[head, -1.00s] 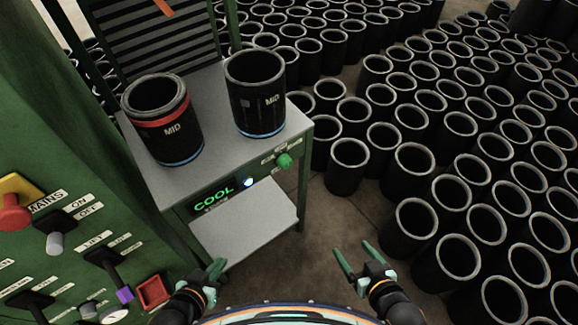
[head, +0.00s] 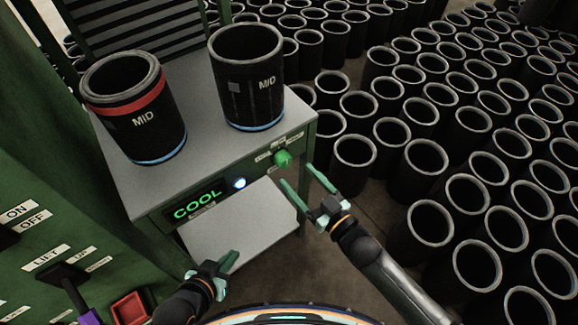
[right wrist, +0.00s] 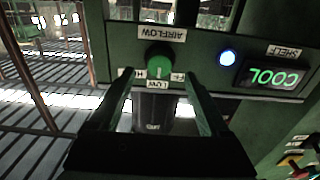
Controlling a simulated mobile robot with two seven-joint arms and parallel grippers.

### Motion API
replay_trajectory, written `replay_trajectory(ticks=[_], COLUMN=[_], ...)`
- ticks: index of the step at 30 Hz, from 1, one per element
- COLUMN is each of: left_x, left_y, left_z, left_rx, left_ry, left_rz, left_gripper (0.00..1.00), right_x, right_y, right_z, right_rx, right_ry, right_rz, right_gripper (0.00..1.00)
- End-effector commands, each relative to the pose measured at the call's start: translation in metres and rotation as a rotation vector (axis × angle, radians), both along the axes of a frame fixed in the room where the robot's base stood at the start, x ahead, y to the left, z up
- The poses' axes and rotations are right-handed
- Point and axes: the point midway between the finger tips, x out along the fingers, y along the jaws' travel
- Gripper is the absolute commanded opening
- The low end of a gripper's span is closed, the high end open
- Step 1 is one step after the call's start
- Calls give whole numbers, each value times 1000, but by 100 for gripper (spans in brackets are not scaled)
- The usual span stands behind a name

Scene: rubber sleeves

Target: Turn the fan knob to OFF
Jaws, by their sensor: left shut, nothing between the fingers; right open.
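The green fan knob (head: 283,158) is on the front panel of the grey-topped stand. It also shows in the right wrist view (right wrist: 159,60), upside down, between an AIRFLOW label and smaller labels. One reads LOW, one looks like HI, and one is partly hidden by a finger. A pale mark on the knob seems to face LOW. My right gripper (head: 298,175) is open just in front of the knob, apart from it; its fingers (right wrist: 156,80) point toward it with nothing between them. My left gripper (head: 231,260) is shut and empty near the lower shelf.
Two black MID sleeves, one red-banded (head: 137,112) and one plain (head: 246,85), stand on the stand top (head: 200,150). A COOL display (head: 198,201) and lit blue-white button (head: 239,183) are left of the knob. The lower shelf (head: 240,225) is bare. Many sleeves fill the floor at right.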

Motion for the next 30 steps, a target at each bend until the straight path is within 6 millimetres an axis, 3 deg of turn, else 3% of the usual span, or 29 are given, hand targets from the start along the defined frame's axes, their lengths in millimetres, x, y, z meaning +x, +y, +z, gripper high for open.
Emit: replay_trajectory(ticks=[3, 9, 20, 30], left_x=[-1, 0, 4, 6], left_y=[-1, -1, -1, 0], left_z=[-5, -6, -3, -2], left_rx=[0, -1, -1, 0], left_ry=[5, 0, -11, -16], left_rz=[-3, -4, -4, -1], left_gripper=[0, 0, 0, 0], right_x=[18, 36, 40, 39], right_y=[14, 26, 29, 29], right_z=[-1, -1, 0, 0], right_rx=[2, 2, 0, 0], right_ry=[-1, 1, 1, 1], right_rz=[0, 0, 0, -1], right_gripper=[80, 80, 80, 43])
